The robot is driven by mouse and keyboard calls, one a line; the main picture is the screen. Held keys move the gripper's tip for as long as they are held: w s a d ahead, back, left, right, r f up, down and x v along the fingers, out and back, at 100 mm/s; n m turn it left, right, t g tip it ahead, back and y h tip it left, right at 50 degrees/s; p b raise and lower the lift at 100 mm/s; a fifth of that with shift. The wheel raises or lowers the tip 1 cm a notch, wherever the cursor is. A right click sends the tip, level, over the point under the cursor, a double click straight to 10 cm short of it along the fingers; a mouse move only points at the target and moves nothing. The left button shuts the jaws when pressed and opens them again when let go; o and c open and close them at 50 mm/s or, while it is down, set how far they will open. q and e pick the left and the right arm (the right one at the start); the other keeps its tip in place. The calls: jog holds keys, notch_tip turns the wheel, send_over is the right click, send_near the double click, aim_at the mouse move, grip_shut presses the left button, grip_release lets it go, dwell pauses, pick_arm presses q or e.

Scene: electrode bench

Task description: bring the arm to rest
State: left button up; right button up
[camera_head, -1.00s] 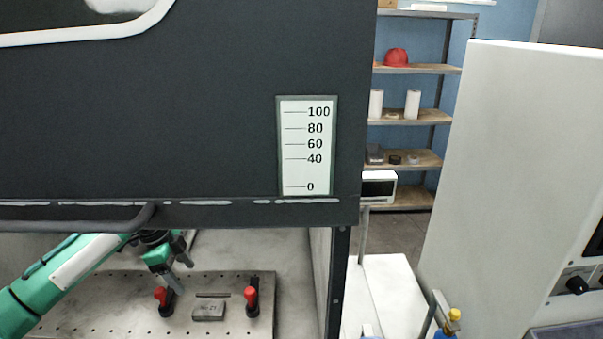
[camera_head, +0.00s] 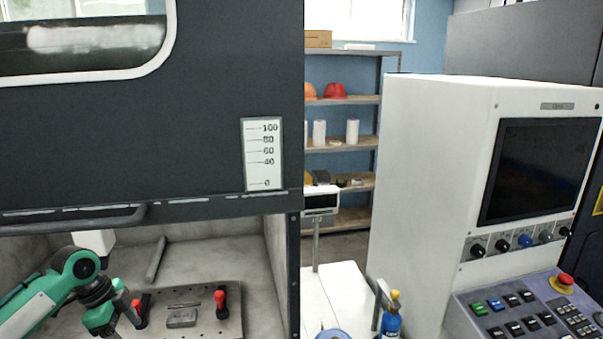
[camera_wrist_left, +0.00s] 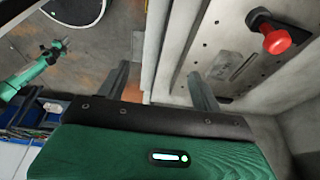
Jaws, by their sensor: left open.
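My left arm (camera_head: 45,300), green and white, reaches in from the left below the dark raised sash. My left gripper (camera_head: 128,318) is low over the left side of the perforated plate (camera_head: 215,330), beside a red-topped clamp (camera_head: 142,308). In the left wrist view my left gripper (camera_wrist_left: 160,88) has its fingers wide apart with nothing between them. A grey block (camera_head: 181,318) lies on the plate, apart from the gripper. A second green arm, which looks like my right, shows small in the left wrist view; its gripper (camera_wrist_left: 57,46) is too small to read.
The dark sash (camera_head: 120,130) with its handle hangs above the arm. A second red-topped clamp (camera_head: 221,302) stands on the plate. A white bench (camera_head: 345,300), a blue bottle (camera_head: 391,318) and a white control cabinet (camera_head: 430,180) are to the right.

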pick_arm(q)
jog(key=s+d+f+n+t, duration=0.1)
jog(key=s+d+f+n, duration=0.1)
jog(key=s+d+f, duration=0.5)
jog(key=s+d+f+n, duration=0.1)
jog(key=s+d+f, duration=0.4)
jog(key=d+f, duration=0.4)
jog(key=s+n+t+y, duration=0.25)
jog(key=s+n, duration=0.75)
jog(key=s, duration=0.8)
notch_tip(320, 180, down, 31)
jog(key=g, duration=0.2)
jog(key=s+a+f+g+b, duration=0.1)
jog(key=s+a+f, duration=0.2)
jog(key=s+f, duration=1.6)
notch_tip(320, 180, down, 3)
jog(key=shift+y, duration=0.35)
pick_arm(e)
jog(key=shift+s+a+f, duration=0.1)
jog(key=shift+s+f, duration=0.2)
jog(key=shift+f, duration=0.55)
